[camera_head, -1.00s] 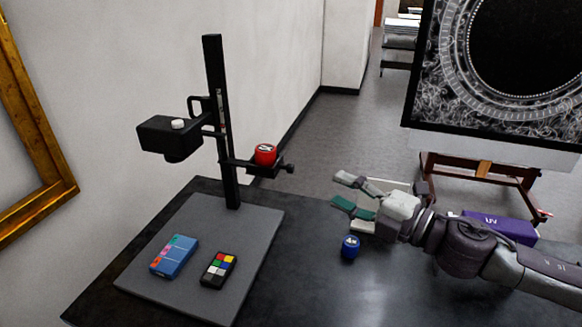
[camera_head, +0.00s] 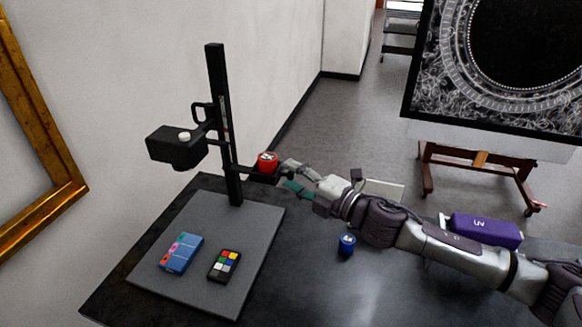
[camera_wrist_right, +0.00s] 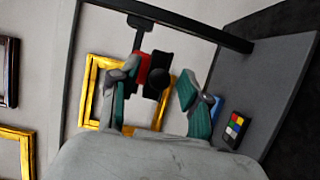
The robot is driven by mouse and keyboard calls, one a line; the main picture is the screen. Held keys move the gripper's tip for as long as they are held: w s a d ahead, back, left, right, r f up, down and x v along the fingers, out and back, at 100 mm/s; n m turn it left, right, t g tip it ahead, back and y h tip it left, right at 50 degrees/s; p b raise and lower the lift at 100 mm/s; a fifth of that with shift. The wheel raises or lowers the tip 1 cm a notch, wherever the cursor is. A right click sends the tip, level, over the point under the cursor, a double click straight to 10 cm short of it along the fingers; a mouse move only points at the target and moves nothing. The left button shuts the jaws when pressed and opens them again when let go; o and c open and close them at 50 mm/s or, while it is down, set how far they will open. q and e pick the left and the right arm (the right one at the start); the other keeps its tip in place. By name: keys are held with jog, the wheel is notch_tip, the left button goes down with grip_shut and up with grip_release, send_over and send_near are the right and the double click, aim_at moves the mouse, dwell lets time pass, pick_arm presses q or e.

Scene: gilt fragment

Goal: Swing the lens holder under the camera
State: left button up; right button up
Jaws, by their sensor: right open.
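The black copy stand carries a camera (camera_head: 177,147) high on its column (camera_head: 224,120), facing down. Lower on the column, the black lens holder (camera_head: 243,173) points to the right, out from under the camera, with a red lens (camera_head: 267,160) marked with white on it. My right gripper (camera_head: 288,176) is at the holder's free end, its fingers open. In the right wrist view, the red lens (camera_wrist_right: 143,67) and the holder's dark end with a round knob (camera_wrist_right: 158,84) show between the open fingers (camera_wrist_right: 158,98). I cannot tell whether they touch. My left gripper is not in view.
On the grey baseboard (camera_head: 200,283) lie a blue card box (camera_head: 181,254) and a colour chart (camera_head: 224,266). A blue lens (camera_head: 347,244) stands on the dark table, near my right forearm. A purple box (camera_head: 485,231) is behind that arm.

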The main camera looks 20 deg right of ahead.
jog(key=shift+w+a, duration=0.25)
jog(key=shift+w, duration=0.1)
grip_shut()
